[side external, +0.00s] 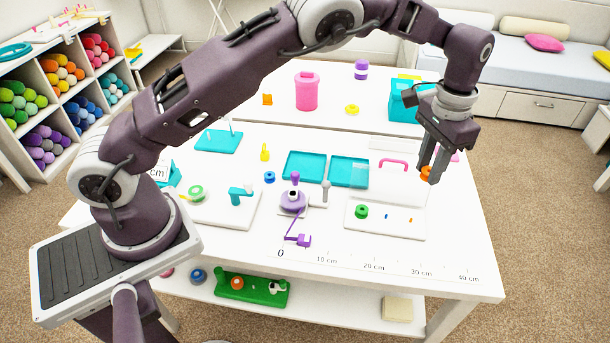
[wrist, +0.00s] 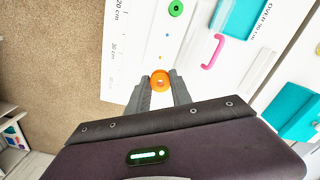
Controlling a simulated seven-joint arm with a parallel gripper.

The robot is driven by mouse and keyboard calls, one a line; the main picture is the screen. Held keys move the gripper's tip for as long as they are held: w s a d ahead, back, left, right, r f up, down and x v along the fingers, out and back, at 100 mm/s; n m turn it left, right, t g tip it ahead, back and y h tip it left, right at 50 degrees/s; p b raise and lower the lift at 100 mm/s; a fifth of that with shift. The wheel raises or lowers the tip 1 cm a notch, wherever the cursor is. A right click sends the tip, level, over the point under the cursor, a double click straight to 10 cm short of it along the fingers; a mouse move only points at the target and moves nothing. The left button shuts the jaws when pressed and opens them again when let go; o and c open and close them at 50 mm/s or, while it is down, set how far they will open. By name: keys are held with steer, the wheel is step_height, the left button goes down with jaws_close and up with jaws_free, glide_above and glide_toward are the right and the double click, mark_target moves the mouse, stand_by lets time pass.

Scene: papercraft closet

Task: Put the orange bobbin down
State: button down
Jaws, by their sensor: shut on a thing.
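The orange bobbin (side external: 426,173) is between the fingertips of my gripper (side external: 432,172), at the right side of the white table. My gripper is shut on it. In the wrist view the orange bobbin (wrist: 159,80) shows its round face and centre hole between the two grey fingers (wrist: 160,88). It appears held above the table; the exact height is hard to tell. A white board (side external: 386,228) below and to the left carries a green bobbin (side external: 361,211) and small blue and orange pegs (side external: 386,217).
A clear box with a pink handle (side external: 394,164) stands just left of my gripper. A teal box (side external: 402,104) is behind it. Two teal trays (side external: 304,167) and a purple winder (side external: 293,201) lie further left. A printed ruler (side external: 374,267) runs along the front edge.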

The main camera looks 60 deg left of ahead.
steer(key=shift+n, duration=0.3)
steer(key=r, duration=0.2)
steer(key=a+r, duration=0.1)
steer(key=shift+a+r, duration=0.2)
steer(key=shift+r, duration=0.2)
steer(key=a+n, duration=0.5)
steer(key=a, duration=0.7)
steer(key=n, duration=1.3)
glide_above(262, 171)
step_height(262, 171, down, 19)
steer(key=shift+d+f, duration=0.1)
steer(key=shift+f, duration=0.1)
